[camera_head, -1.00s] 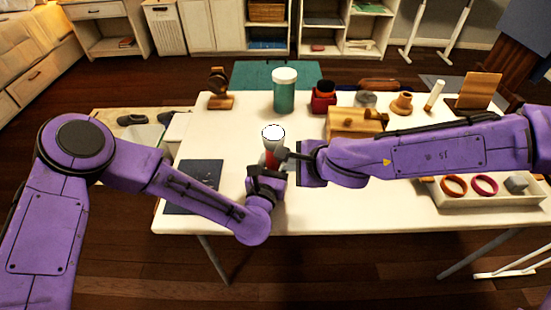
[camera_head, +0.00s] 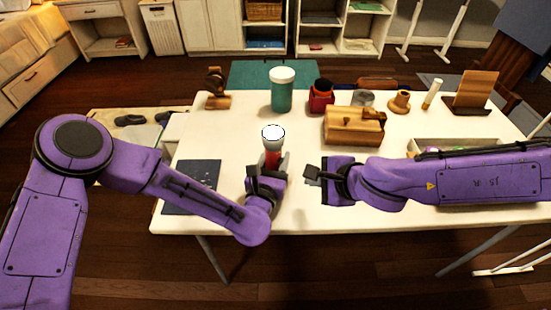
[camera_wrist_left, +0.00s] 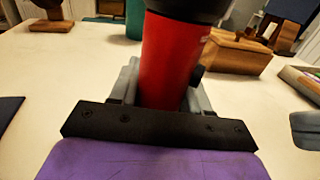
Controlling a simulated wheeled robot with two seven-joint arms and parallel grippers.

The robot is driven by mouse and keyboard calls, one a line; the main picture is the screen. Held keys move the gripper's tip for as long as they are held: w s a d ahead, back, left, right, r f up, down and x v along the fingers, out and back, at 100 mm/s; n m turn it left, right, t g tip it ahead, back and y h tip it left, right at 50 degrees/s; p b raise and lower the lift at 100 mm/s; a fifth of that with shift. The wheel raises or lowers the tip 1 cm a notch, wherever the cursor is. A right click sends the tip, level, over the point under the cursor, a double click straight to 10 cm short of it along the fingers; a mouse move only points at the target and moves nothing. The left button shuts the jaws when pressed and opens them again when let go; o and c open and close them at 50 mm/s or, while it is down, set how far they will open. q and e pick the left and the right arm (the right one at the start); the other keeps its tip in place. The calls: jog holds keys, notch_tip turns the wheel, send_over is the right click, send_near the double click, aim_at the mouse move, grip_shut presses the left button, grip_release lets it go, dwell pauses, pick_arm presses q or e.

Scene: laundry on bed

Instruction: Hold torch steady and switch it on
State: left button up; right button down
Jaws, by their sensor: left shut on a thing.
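The red torch (camera_head: 272,158) stands upright near the table's front, with its wide head up and a bright white face on top. I cannot tell whether that face is lit. My left gripper (camera_head: 268,172) is shut around the torch's red body, which also shows in the left wrist view (camera_wrist_left: 168,62). A small black button (camera_wrist_left: 197,75) sticks out on the torch's right side there. My right gripper (camera_head: 308,177) is to the right of the torch, apart from it. Its fingers overlap in view, so their opening is unclear.
The white table (camera_head: 230,195) holds a dark blue book (camera_head: 198,178) at left, a teal jar (camera_head: 282,92) behind the torch and a wooden box (camera_head: 352,128) at right rear. A tray (camera_head: 455,145) lies partly behind my right arm.

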jog(key=shift+s+d, duration=0.3)
pick_arm(q)
jog(key=o, duration=1.3)
jog(key=v, duration=1.2)
jog(key=shift+s, duration=0.1)
